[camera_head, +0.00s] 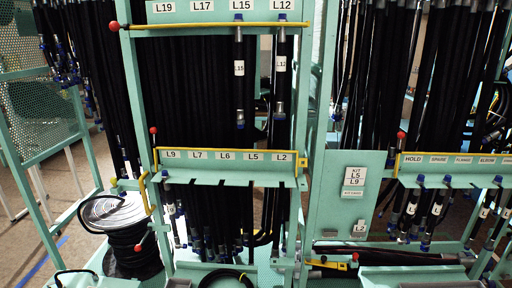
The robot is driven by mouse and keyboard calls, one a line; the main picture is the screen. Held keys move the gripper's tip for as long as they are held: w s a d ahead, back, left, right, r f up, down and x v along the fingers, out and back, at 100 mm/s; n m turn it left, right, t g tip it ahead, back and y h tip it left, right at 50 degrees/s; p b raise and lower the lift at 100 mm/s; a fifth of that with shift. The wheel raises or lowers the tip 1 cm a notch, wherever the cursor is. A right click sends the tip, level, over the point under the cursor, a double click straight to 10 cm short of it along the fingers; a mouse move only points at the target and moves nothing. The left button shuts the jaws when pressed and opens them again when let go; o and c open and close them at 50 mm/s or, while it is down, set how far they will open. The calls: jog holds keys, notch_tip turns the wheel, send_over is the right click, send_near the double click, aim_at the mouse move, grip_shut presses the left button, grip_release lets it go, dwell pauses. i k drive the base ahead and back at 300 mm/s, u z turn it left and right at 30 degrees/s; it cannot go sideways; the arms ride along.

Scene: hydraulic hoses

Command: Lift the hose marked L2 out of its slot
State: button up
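The L2 slot label (284,157) is at the right end of the lower shelf (225,178) of the green rack. Dark hoses (282,207) hang below that end of the shelf. I cannot read a tag on them, so I cannot tell which is the L2 hose. A small plate also marked L2 (359,228) is on the green panel to the right. A yellow bar (228,148) with a red knob at its left end runs along the lower shelf, just above or in front of the labels. My gripper is not in view.
Hoses tagged L15 (239,75) and L12 (281,70) hang from the upper shelf, L12 above the L2 label. The green panel (325,205) and a HOLD/SPARE rack (450,169) stand to the right. A coiled hose reel (127,235) is at lower left.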

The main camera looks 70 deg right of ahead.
aim_at(484, 212)
jog(key=z, duration=6)
jog(key=i, duration=2.15)
jog(key=u, duration=0.05)
